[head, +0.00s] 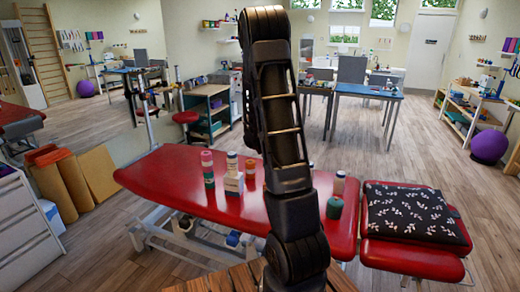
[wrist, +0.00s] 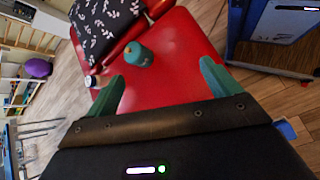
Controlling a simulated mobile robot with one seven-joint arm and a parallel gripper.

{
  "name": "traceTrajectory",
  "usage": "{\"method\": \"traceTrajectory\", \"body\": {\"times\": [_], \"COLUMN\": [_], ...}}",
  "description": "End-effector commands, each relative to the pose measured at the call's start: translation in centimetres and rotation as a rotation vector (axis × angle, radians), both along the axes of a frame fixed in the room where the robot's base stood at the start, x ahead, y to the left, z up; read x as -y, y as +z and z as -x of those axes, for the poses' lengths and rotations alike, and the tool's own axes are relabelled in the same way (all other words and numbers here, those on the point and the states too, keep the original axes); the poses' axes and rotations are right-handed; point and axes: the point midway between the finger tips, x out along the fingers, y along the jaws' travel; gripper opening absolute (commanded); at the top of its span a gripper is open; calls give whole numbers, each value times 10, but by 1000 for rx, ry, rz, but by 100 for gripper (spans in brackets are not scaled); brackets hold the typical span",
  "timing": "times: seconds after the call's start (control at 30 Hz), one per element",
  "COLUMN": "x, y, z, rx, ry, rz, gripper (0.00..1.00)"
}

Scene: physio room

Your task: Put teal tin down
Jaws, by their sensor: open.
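A teal tin (head: 334,208) stands on the red treatment couch (head: 185,185), near its right end beside my arm. The tin is beyond the fingertips, nearer the left finger, and apart from both. In the head view my arm hides part of the couch, and my gripper cannot be made out.
A pale container (head: 340,183) stands just behind the tin. A black leaf-patterned cushion (head: 412,212) covers the couch's right section. Bare red surface lies around the tin in the wrist view.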

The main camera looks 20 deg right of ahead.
Motion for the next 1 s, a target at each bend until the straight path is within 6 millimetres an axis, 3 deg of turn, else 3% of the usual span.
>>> {"method": "traceTrajectory", "body": {"times": [0.4, 1.0], "x": [-57, -134], "y": [80, 173], "z": [27, 89], "rx": [305, 712], "ry": [-91, -183], "rz": [-140, -353], "gripper": [89, 89]}}
